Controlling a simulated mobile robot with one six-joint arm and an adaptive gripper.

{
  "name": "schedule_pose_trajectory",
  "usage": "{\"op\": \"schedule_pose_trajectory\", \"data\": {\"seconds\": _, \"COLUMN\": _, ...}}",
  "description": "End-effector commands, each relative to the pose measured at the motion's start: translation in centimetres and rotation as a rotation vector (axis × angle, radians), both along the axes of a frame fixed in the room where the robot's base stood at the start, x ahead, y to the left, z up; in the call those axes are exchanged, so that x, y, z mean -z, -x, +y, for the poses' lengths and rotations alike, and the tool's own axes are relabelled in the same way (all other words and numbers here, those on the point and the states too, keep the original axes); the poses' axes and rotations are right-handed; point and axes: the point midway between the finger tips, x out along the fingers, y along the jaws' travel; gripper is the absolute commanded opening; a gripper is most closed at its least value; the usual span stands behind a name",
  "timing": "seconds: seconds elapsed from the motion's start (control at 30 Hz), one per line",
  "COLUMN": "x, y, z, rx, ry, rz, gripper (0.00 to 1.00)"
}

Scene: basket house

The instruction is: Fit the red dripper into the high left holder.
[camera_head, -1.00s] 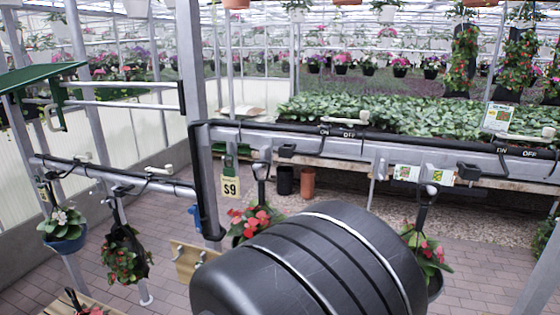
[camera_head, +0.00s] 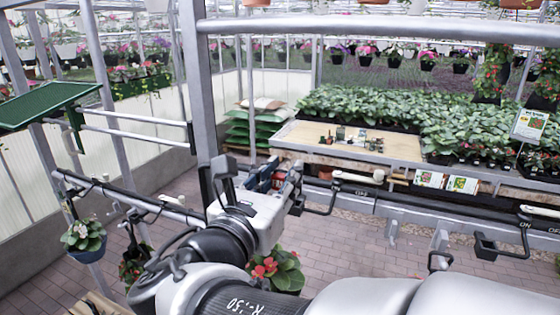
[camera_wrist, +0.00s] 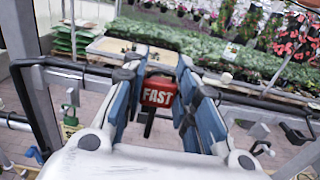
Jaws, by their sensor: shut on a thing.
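The red dripper (camera_wrist: 157,92), marked FAST, sits between the two blue-padded fingers of my gripper (camera_wrist: 160,80) in the wrist view, with a dark stem below it. In the head view my gripper (camera_head: 280,178) is shut at the left part of the upper rail, and only a little red of the dripper shows between the fingers. A black bracket (camera_head: 320,208) on that rail is just right of and below the gripper; it looks like the high left holder, partly hidden. I cannot tell whether the dripper touches it.
A similar black bracket (camera_head: 486,246) is on the right of the rail. A metal post (camera_head: 193,80) stands left of the gripper. A lower rail (camera_head: 130,197) with a hanging blue pot (camera_head: 86,248) is at left. A red-flowered plant (camera_head: 278,268) hangs below the gripper.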

Motion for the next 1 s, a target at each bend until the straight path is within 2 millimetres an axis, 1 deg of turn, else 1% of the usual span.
{"op": "schedule_pose_trajectory", "data": {"seconds": 0.8, "x": 0.4, "y": -6.8, "z": -2.8, "rx": 0.002, "ry": 0.000, "rz": 0.000, "gripper": 0.16}}
{"op": "schedule_pose_trajectory", "data": {"seconds": 0.9, "x": 0.4, "y": -7.4, "z": -3.1, "rx": 0.002, "ry": 0.000, "rz": -0.001, "gripper": 0.16}}
{"op": "schedule_pose_trajectory", "data": {"seconds": 1.0, "x": 1.1, "y": -7.3, "z": -3.0, "rx": 0.000, "ry": -0.001, "rz": -0.001, "gripper": 0.16}}
